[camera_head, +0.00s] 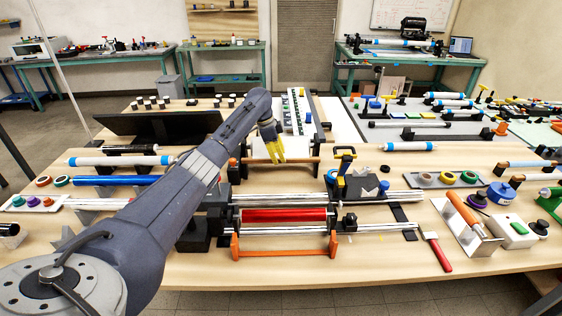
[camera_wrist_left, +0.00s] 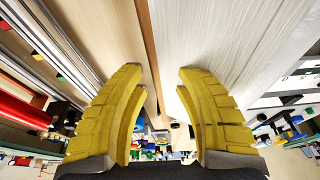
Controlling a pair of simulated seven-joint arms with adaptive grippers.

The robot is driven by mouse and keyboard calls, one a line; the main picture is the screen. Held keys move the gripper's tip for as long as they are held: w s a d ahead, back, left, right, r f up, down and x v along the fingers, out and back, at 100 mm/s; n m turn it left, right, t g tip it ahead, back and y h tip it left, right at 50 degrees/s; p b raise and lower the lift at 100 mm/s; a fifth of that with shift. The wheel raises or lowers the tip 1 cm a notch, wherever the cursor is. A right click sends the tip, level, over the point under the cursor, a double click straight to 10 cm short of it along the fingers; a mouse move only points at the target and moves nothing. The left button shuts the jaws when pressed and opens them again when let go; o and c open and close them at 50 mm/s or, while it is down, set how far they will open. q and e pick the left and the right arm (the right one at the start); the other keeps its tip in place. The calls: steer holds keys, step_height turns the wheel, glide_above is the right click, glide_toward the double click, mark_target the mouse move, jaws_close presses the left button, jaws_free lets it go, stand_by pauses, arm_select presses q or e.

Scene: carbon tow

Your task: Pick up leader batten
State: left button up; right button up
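A thin brown wooden strip, which I take to be the leader batten (camera_head: 302,160), lies crosswise near the front edge of a white sheet in the middle of the table. My left gripper (camera_head: 275,156) has yellow fingers and hangs over this strip, hiding part of it. In the left wrist view the gripper (camera_wrist_left: 160,84) is open and empty, and the brown strip (camera_wrist_left: 148,40) runs lengthwise between the fingertips. I cannot tell how high the fingers are above it. My right gripper is not in view.
A red roller (camera_head: 284,215) on an orange-footed frame and long metal rails lie in front of the strip. A blue roll (camera_head: 115,181) and a dark panel (camera_head: 150,124) are to the left.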

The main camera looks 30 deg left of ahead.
arm_select(q)
steer(key=shift+w+d+f, duration=0.1)
steer(key=shift+d+f, duration=0.05)
steer(key=shift+f, duration=0.5)
steer(key=shift+c, duration=0.3)
jaws_close()
